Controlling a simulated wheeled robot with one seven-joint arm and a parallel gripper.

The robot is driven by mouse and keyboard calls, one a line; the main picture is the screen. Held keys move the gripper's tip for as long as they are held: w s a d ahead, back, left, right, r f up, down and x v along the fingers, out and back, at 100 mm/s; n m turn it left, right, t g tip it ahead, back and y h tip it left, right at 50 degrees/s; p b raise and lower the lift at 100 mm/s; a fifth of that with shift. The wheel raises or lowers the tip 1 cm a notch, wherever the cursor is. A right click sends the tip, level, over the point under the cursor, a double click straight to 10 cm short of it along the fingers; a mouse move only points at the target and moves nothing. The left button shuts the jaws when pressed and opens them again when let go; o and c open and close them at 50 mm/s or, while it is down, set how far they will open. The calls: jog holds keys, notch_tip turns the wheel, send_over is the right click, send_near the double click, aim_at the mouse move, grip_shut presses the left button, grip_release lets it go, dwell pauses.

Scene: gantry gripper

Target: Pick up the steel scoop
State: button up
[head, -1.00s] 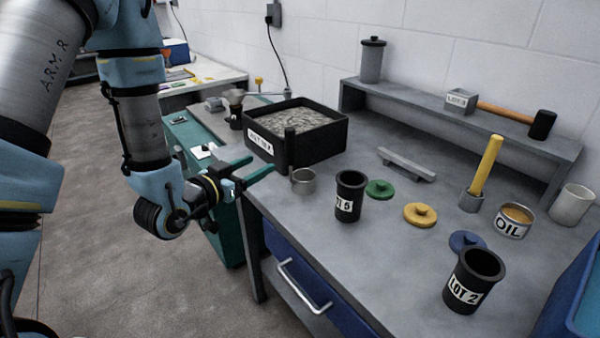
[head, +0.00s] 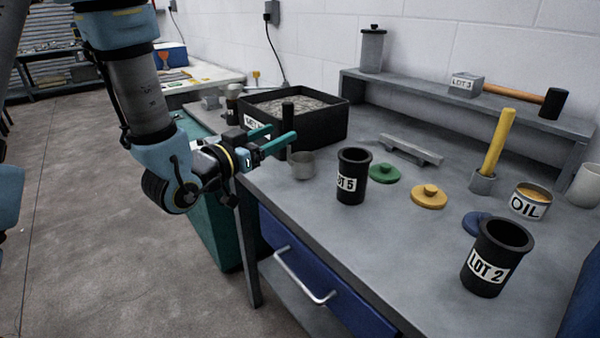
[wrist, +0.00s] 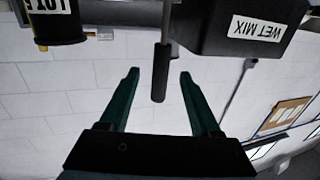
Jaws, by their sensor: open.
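The steel scoop (head: 302,167) stands on the bench with its grey cup down and its black handle (head: 288,111) pointing upright, in front of the black tray. In the wrist view the dark handle (wrist: 160,72) hangs between the two fingertips, with a gap on each side. My gripper (head: 283,132) is open, its teal fingers level at the handle's height; it also shows in the wrist view (wrist: 159,74). The scoop's cup is not clear in the wrist view.
The black WET MIX tray (head: 325,133) of grey material stands just behind the scoop. The LOT 5 pot (head: 352,183) stands close to its right, with green (head: 384,173) and yellow (head: 429,197) lids beyond. A blue drawer (head: 310,275) is below the bench edge.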

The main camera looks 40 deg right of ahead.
jog(key=shift+d, duration=0.25)
jog(key=p+x, duration=0.3)
jog(key=x, duration=0.4)
jog(key=shift+d+r+p, duration=0.3)
jog(key=shift+p, duration=0.1)
jog(key=shift+w, duration=0.1)
grip_shut()
